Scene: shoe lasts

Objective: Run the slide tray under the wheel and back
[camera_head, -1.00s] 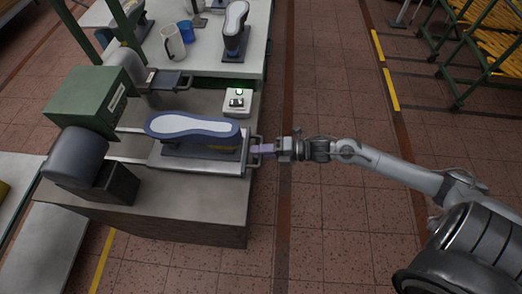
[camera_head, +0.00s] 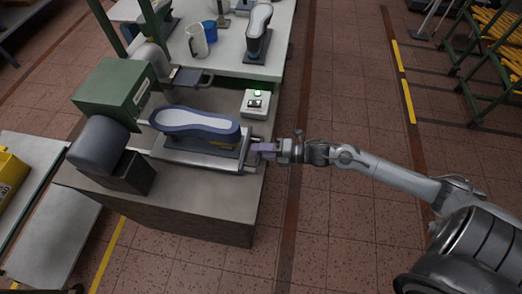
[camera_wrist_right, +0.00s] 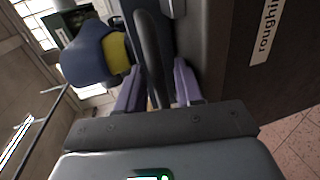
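The slide tray (camera_head: 203,160) is a flat metal plate on the grey bench, carrying a blue shoe last with a pale sole (camera_head: 196,121) facing up. The tray's handle (camera_head: 257,153) sticks out at its right end. My right gripper (camera_head: 265,150) is at this handle. The green machine housing (camera_head: 115,88) stands left of the tray, with a grey motor (camera_head: 97,146) in front. My left gripper is not in view.
Behind is a white table (camera_head: 232,55) with a mug (camera_head: 197,40), a blue cup (camera_head: 209,31) and another last (camera_head: 258,30). The floor right of the bench is open.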

